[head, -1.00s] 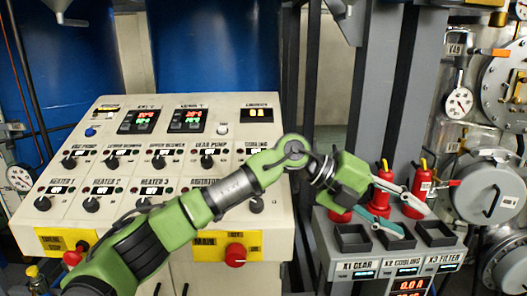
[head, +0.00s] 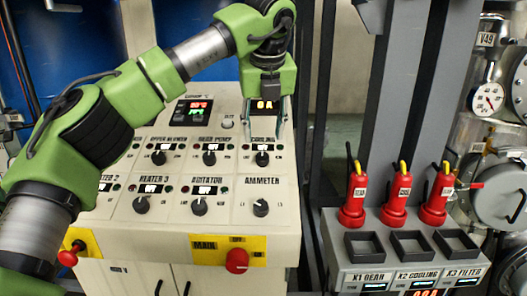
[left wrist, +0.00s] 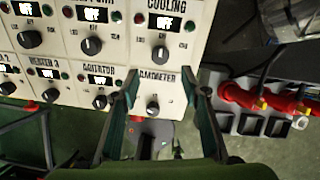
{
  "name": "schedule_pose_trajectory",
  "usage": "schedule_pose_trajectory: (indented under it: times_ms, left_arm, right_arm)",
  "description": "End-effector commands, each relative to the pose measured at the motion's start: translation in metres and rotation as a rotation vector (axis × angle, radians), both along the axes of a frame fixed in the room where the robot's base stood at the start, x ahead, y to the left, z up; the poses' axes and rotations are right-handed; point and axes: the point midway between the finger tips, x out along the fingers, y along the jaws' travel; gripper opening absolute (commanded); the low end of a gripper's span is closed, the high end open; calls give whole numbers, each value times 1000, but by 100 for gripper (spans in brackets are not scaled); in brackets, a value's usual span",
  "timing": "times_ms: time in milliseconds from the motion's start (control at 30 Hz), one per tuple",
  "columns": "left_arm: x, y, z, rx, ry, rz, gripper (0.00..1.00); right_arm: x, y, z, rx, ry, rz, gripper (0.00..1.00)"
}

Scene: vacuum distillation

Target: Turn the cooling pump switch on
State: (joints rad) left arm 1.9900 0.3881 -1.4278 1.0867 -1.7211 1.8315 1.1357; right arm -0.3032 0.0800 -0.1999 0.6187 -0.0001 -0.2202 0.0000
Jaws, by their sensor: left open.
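The cooling pump switch (head: 262,158) is a black round knob on the cream control panel, under a COOLING label and a small display reading OFF. It also shows in the left wrist view (left wrist: 159,54), just beyond my fingertips. My left gripper (head: 266,122) is open and empty, pointing down at the panel just above the cooling knob in the head picture. Its two fingers (left wrist: 166,84) are spread apart in the left wrist view, with the ammeter knob (left wrist: 152,108) showing between them. I see no contact with the cooling knob. My right gripper is not in view.
Neighbouring knobs are close: gear pump (head: 209,158), agitator (head: 199,207) and ammeter (head: 261,208). A red main knob (head: 237,261) sits below.

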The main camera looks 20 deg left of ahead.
Motion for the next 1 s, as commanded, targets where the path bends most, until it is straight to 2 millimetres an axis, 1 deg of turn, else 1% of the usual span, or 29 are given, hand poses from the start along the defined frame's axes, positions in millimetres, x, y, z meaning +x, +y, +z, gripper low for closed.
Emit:
schedule_pose_trajectory:
  times_ms: [33,200,300,400,500,600,833,867,900,1000]
  left_arm:
    - [4,2,-10,1,4,0,41]
    - [16,7,-42,0,4,-2,41]
    - [22,9,-57,-1,3,-1,41]
    - [26,11,-68,-2,2,0,41]
    - [29,11,-75,-2,0,-2,41]
    - [30,12,-78,-1,-1,-2,41]
    - [31,12,-79,-1,-1,-2,41]
    - [31,12,-79,-2,-1,-2,36]
    - [30,12,-79,-2,-1,-2,25]
    - [30,12,-79,-3,0,-2,2]
  right_arm:
    - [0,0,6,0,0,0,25]
    - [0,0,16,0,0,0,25]
    - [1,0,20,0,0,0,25]
    - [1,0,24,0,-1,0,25]
    - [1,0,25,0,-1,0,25]
    - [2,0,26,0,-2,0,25]
    - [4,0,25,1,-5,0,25]
    - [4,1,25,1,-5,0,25]
    - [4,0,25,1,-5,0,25]
    - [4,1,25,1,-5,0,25]
